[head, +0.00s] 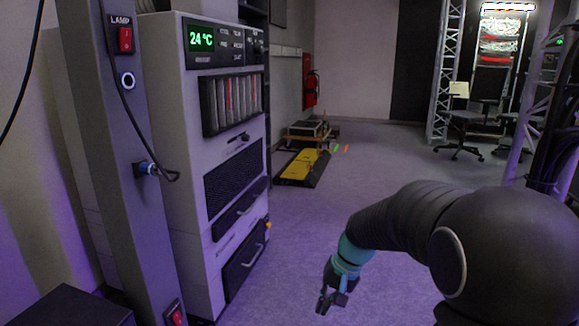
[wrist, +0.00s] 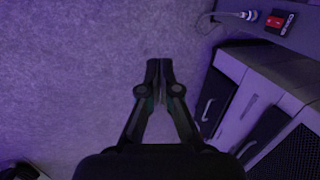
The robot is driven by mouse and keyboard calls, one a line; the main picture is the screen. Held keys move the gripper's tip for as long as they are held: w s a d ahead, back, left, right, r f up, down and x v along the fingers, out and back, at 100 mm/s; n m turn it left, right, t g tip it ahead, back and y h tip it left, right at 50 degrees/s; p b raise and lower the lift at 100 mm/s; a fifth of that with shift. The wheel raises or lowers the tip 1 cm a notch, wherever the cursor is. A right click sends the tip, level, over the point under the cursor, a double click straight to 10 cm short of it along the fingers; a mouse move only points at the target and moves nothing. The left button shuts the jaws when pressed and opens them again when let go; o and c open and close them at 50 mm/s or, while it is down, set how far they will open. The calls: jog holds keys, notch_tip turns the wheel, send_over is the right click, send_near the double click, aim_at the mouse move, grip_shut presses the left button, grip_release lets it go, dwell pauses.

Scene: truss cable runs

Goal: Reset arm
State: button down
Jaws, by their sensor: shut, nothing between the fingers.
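My arm reaches in from the right of the head view, dark with a teal band near the wrist. My gripper (head: 332,303) hangs low over the grey floor, to the right of the white cabinet (head: 190,200). In the wrist view my gripper (wrist: 160,64) has its two fingertips together with nothing between them. Bare carpet lies beneath it. The cabinet's drawers (wrist: 237,112) show at the right of the wrist view, apart from the fingers.
A grey post (head: 118,150) with a red LAMP switch (head: 125,39) and a plugged cable stands at the left. A yellow ramp (head: 304,167) lies on the floor beyond the cabinet. An office chair (head: 465,125) and trusses stand at the back right. The middle floor is clear.

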jog(key=s+d+r+n+t+h+p, duration=0.1)
jog(key=s+d+r+t+h+p, duration=0.1)
jog(key=s+r, duration=0.6)
jog(key=s+d+r+n+t+h+p, duration=0.1)
jog(key=s+d+r+t+h+p, duration=0.1)
jog(key=s+r, duration=0.7)
jog(key=shift+s+d+r+t+p, duration=0.25)
jog(key=shift+s+d+t+p, duration=0.65)
jog(key=shift+s+d, duration=1.6)
jog(key=shift+s+a, duration=0.65)
